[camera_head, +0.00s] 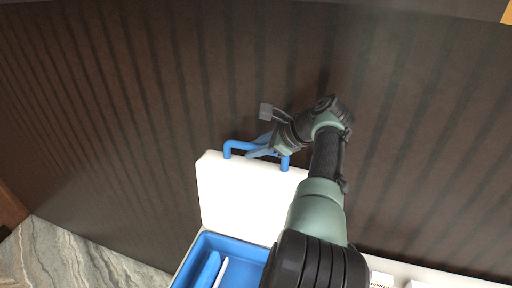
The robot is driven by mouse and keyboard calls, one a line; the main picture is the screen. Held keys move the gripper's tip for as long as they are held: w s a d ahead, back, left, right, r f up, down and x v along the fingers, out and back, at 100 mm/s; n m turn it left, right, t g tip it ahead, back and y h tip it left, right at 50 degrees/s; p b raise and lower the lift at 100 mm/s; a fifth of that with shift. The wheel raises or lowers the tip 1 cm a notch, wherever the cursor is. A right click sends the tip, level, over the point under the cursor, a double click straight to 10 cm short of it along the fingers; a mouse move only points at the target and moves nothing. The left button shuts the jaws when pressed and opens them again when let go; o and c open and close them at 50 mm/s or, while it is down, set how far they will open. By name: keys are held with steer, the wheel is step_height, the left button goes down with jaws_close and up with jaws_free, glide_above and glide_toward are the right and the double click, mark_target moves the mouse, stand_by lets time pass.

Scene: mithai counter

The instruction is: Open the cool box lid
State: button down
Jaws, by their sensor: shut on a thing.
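The cool box (187,262) is at the bottom of the head view, with a blue inside. Its white lid (235,197) stands raised at the back of the box, with its pale face toward me. A blue handle (232,148) is on the lid's top edge. My gripper (262,150) is at the right part of this handle and is shut on it. My arm hides the lower right of the lid and part of the box.
A dark ribbed panel (130,110) fills the background behind the lid. A grey-green veined stone surface (60,262) is at the lower left. Small white labelled items (382,279) sit at the bottom right, beside my arm. Blue and white pieces (209,270) lie inside the box.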

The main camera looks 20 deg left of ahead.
steer(key=c, duration=0.7)
jaws_free()
steer(key=shift+r, duration=0.1)
steer(key=shift+c, duration=0.2)
steer(key=b+v, duration=0.2)
steer(key=v, duration=1.1)
